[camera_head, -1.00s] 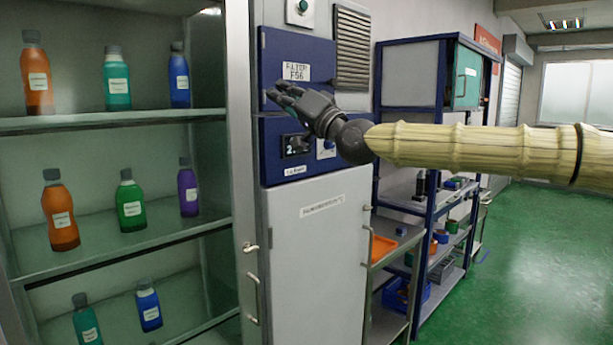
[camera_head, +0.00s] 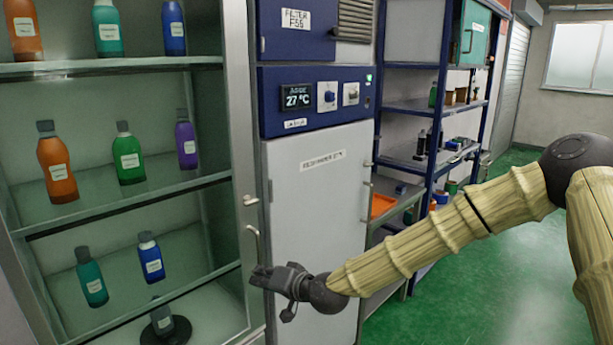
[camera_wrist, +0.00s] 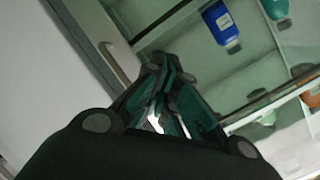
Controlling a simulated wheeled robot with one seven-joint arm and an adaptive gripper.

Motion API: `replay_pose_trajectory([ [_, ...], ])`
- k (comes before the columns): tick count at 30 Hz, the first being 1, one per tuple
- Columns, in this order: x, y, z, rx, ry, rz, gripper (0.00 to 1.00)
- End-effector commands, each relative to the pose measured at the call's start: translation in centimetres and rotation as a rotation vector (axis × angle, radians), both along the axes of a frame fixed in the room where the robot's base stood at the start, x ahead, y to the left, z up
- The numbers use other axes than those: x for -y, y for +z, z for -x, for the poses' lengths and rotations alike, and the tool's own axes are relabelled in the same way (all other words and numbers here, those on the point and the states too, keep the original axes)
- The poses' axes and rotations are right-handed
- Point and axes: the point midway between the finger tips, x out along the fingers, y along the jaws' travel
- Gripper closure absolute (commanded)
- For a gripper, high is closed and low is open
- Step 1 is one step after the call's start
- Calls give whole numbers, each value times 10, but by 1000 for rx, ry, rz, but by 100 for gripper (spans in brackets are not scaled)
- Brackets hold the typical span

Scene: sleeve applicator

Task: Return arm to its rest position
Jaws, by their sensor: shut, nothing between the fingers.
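My gripper (camera_head: 268,278) is dark and shut, with nothing between its fingers. In the head view it is at the lower middle, in front of the lower part of the white cabinet door (camera_head: 315,230) and near the right edge of the glass-fronted bottle cabinet. My arm, in pale ribbed sleeves, reaches down to it from the right. In the wrist view the fingertips (camera_wrist: 158,62) come together near the cabinet frame, with a blue bottle (camera_wrist: 222,25) beyond them.
The bottle cabinet's shelves (camera_head: 120,208) hold several coloured bottles, and door handles (camera_head: 252,240) stick out near my gripper. A blue panel (camera_head: 315,98) reads 27 °C. A shelf rack (camera_head: 420,105) and an orange tray (camera_head: 381,205) stand right of it. Green floor (camera_head: 500,270) lies open at right.

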Motion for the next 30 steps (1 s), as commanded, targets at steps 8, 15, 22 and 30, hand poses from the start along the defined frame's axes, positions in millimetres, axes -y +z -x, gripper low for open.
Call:
replay_pose_trajectory([
  [8, 31, -145, 73, -176, 6, 160, 100],
  [15, 77, -251, 149, -324, 7, 312, 100],
  [22, 137, -334, 234, -466, 7, 474, 100],
  [30, 226, -401, 343, -631, 8, 693, 100],
])
